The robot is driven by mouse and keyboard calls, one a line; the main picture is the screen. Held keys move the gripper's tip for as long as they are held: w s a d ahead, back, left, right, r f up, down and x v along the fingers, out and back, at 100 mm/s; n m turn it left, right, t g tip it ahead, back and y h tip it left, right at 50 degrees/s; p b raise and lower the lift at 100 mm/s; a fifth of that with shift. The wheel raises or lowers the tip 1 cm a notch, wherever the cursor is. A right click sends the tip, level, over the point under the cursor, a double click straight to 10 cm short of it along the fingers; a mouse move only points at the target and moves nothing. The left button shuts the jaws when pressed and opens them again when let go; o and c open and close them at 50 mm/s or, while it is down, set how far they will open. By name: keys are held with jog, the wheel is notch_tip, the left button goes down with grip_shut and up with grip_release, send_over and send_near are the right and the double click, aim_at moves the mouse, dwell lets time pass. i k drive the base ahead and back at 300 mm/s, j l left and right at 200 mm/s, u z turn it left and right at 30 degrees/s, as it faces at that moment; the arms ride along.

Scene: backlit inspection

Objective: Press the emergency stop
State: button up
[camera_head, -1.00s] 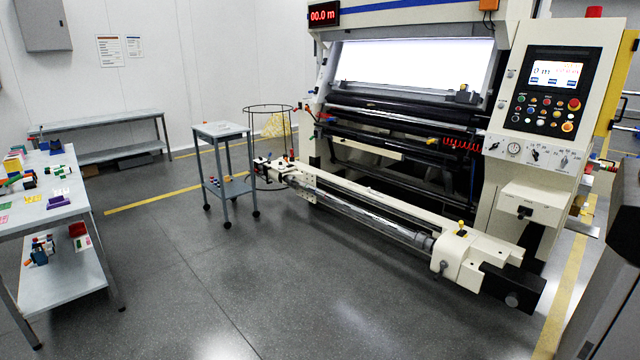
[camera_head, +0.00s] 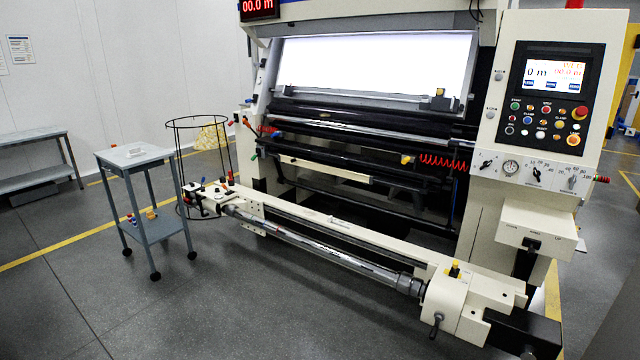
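The control panel (camera_head: 549,104) is a dark plate on the cream housing at the right of the inspection machine. A large red round button (camera_head: 580,113), which looks like the emergency stop, sits on its right side below the lit screen (camera_head: 552,76). An orange-ringed button (camera_head: 573,140) is just below it. Several small coloured buttons lie to their left. Nothing covers the red button. My gripper is not in view.
A long roller beam (camera_head: 320,250) runs low along the machine's front, ending in a cream block (camera_head: 460,305) and dark bracket (camera_head: 525,333). A grey trolley (camera_head: 150,155) and wire basket (camera_head: 197,122) stand left. The floor (camera_head: 230,310) in front is clear.

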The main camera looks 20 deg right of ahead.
aim_at(581, 111)
jog(key=i+z, duration=1)
jog(key=i+j+z, duration=0.3)
jog(key=z, duration=0.2)
